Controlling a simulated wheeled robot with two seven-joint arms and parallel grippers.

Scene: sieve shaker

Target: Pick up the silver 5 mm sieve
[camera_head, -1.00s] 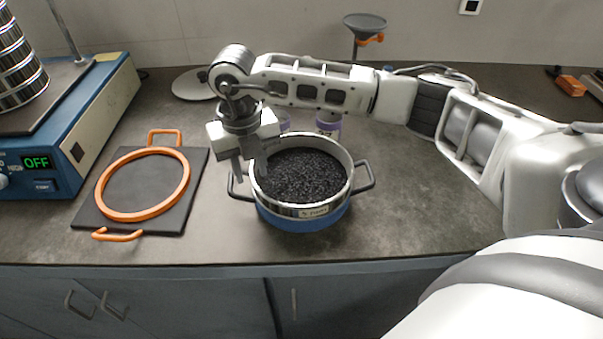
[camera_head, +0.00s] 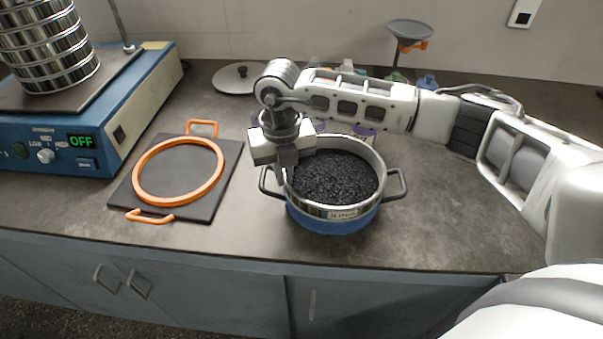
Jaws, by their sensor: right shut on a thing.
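The silver sieve (camera_head: 375,205) is a round metal ring full of dark granules (camera_head: 335,176), with a small label on its front. It sits level on a blue round base (camera_head: 335,224) on the counter. Dark loop handles stick out at its left and right; I cannot tell which part they join. My right gripper (camera_head: 288,174) points down at the left rim of the sieve, shut on it. The exact contact of the fingers is hard to see. My left gripper is not in view.
An orange ring (camera_head: 140,185) with handles lies on a dark square plate (camera_head: 232,160) to the left. A blue shaker (camera_head: 135,124) reading OFF carries a sieve stack (camera_head: 55,60). A round lid (camera_head: 228,85) and a stand with a dish (camera_head: 410,30) are behind.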

